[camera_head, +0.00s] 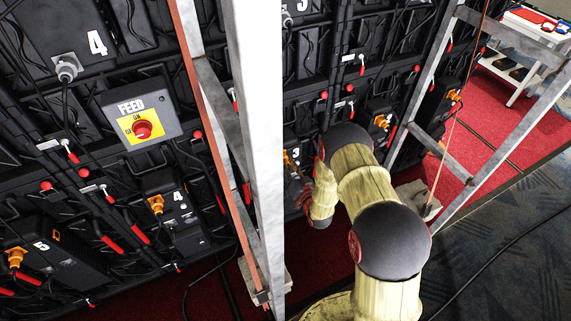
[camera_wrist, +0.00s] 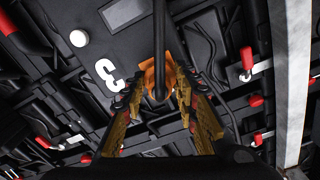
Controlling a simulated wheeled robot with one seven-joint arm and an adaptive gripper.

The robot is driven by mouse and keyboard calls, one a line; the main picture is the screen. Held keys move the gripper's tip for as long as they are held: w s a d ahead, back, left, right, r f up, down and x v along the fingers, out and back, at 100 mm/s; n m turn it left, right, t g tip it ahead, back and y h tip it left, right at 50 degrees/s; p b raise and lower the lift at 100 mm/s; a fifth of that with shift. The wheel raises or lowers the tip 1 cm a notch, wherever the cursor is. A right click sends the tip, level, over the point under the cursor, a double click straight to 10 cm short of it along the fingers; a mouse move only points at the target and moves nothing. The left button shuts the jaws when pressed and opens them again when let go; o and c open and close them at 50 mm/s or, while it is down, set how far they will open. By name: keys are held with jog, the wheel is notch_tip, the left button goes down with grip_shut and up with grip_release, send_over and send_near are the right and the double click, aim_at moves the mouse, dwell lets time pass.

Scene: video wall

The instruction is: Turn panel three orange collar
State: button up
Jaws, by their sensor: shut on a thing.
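Panel three's box carries a white number 3 (camera_wrist: 109,75) in the wrist view. Its orange collar (camera_wrist: 148,74) sits beside the number, with a black cable running from it across the middle of the picture. My gripper (camera_wrist: 161,88) has its two fingers on either side of the collar and is shut on it. The cable and fingers hide part of the collar. In the head view, the panel three box (camera_head: 294,156) shows at the left of my arm, and my gripper (camera_head: 301,190) is mostly hidden beside it.
A grey metal frame post (camera_head: 253,130) stands left of my arm, and a slanted frame (camera_head: 447,120) stands to the right. A FEED switch box (camera_head: 168,108) and panel four's box (camera_head: 178,215) are at left. Red-handled latches and black cables surround the panel.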

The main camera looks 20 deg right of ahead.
jog(key=shift+m+b, duration=0.5)
jog(key=shift+m, duration=1.7)
jog(key=o, duration=1.2)
jog(key=shift+c, duration=0.2)
jog(key=shift+d, duration=0.1)
jog(key=s+d, duration=0.2)
jog(key=s, duration=0.9)
jog(key=shift+s+d, duration=0.15)
jog(key=shift+s, duration=0.2)
